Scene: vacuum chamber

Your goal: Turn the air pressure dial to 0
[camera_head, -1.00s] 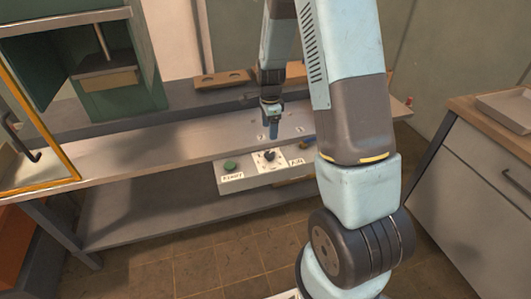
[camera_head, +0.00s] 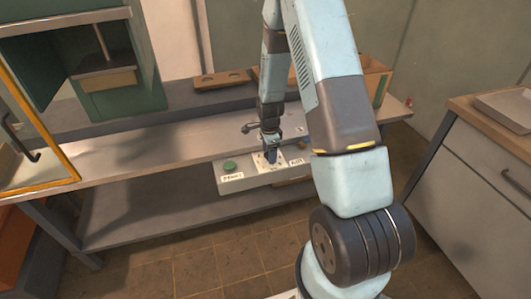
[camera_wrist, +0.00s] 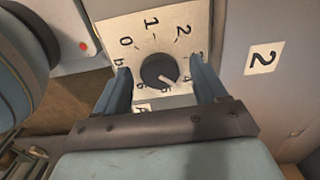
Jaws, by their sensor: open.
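The air pressure dial is a round black knob (camera_wrist: 160,72) on a white plate (camera_wrist: 125,28) with numbers from 0 upward around it. A light mark on the knob points to the lower right, near the 4 and 5. My gripper (camera_wrist: 161,68) is open, with one finger on each side of the knob; I cannot tell whether they touch it. In the head view my gripper (camera_head: 271,153) points down at the dial plate (camera_head: 257,160) on the front control box (camera_head: 262,179) and hides the knob.
A green button (camera_head: 229,166) sits left of the dial and a label (camera_head: 297,162) right of it. The box is on the front of a metal workbench (camera_head: 130,155). A yellow-edged door (camera_head: 55,150) stands at left and a cabinet (camera_head: 470,185) at right.

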